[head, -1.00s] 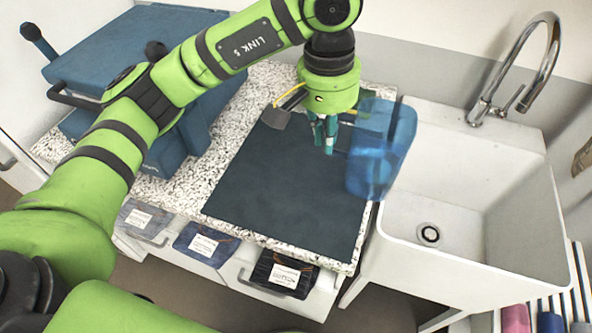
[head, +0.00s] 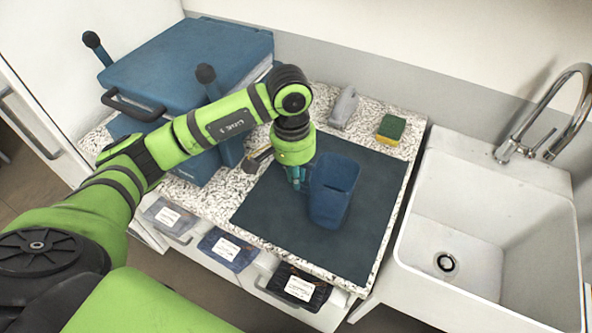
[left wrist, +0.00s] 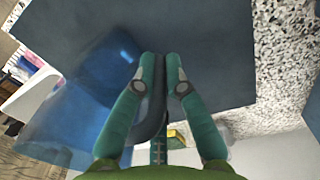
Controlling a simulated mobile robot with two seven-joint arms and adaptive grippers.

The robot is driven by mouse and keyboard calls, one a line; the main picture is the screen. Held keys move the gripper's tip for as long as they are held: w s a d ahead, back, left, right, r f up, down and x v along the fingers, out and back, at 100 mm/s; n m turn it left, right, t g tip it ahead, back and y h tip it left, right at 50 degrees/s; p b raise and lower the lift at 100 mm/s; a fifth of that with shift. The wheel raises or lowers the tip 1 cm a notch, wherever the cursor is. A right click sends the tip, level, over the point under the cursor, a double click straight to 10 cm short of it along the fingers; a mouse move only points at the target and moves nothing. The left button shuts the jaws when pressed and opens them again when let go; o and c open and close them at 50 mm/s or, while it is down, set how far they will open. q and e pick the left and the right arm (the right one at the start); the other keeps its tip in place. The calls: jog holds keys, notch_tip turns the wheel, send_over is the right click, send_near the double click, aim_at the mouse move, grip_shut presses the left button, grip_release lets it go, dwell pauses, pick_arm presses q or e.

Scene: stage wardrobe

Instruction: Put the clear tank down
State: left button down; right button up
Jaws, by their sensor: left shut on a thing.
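The clear tank (head: 333,192) is a see-through blue, open-topped container with a handle. It is roughly upright over the dark mat (head: 270,212) on the speckled counter; I cannot tell whether its base touches the mat. My left gripper (head: 299,182) is at the tank's left side. In the left wrist view the gripper (left wrist: 160,72) is shut on the tank's dark handle (left wrist: 152,112), and the blue tank body (left wrist: 85,105) fills the left side. My right gripper is not in view.
A white sink (head: 480,230) with a chrome tap (head: 545,115) stands to the right. A green and yellow sponge (head: 391,129) and a grey object (head: 343,108) lie behind the mat. A blue machine (head: 190,65) stands at the back left.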

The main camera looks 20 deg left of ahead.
pick_arm(q)
jog(key=shift+f, duration=0.3)
jog(key=shift+f+b, duration=0.25)
jog(key=shift+b, duration=0.1)
jog(key=c, duration=1.3)
grip_release()
jog(key=shift+r, duration=0.1)
